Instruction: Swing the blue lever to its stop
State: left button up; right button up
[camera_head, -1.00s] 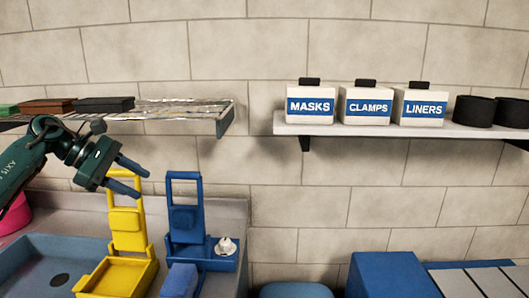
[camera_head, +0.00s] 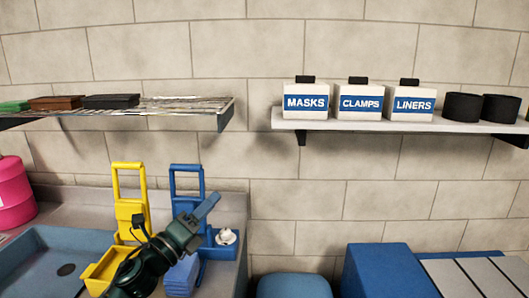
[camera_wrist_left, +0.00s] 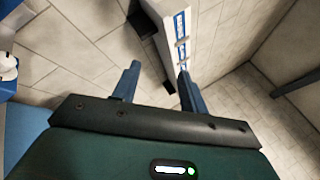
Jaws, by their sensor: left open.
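The blue lever (camera_head: 186,168) is an upright open frame with a crossbar on top, on a blue base at the counter's back. A matching yellow lever (camera_head: 129,165) stands upright to its left. My left gripper (camera_head: 208,206) overlaps the lower part of the blue lever in the head view and hides some of it; I cannot tell whether they touch. In the left wrist view the fingers (camera_wrist_left: 158,82) are apart with nothing between them. The blue lever is not clearly seen there. My right gripper is not in view.
A white knob-like piece (camera_head: 226,237) sits right of the blue lever. A blue basin (camera_head: 50,240) and pink container (camera_head: 13,192) are at left. A left shelf (camera_head: 226,112) and a right shelf (camera_head: 290,124) with labelled boxes hang above. A blue box (camera_head: 388,270) stands right.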

pick_arm(q)
jog(key=s+a+f+n+g+y, duration=0.35)
jog(key=s+f+n+y, duration=0.45)
jog(key=n, duration=0.4)
jog(key=s+a+f+n+g+y, duration=0.2)
jog(key=s+a+f+n+y, duration=0.4)
jog(key=f+n, duration=0.55)
jog(key=s+d+f+n+g+h, duration=0.1)
jog(key=s+f+n+g, duration=0.25)
jog(key=s, duration=0.75)
jog(key=s+f+n+g+h, duration=0.1)
jog(key=s+f+n+g, duration=0.3)
jog(key=s, duration=0.7)
jog(key=w+d+f+t+h, duration=0.2)
jog(key=w+d+f+t, duration=0.2)
jog(key=f, duration=0.5)
jog(key=shift+w+d+f+m+t, duration=0.2)
jog(key=shift+w+d+m+t, duration=0.2)
jog(key=shift+d+t, duration=0.25)
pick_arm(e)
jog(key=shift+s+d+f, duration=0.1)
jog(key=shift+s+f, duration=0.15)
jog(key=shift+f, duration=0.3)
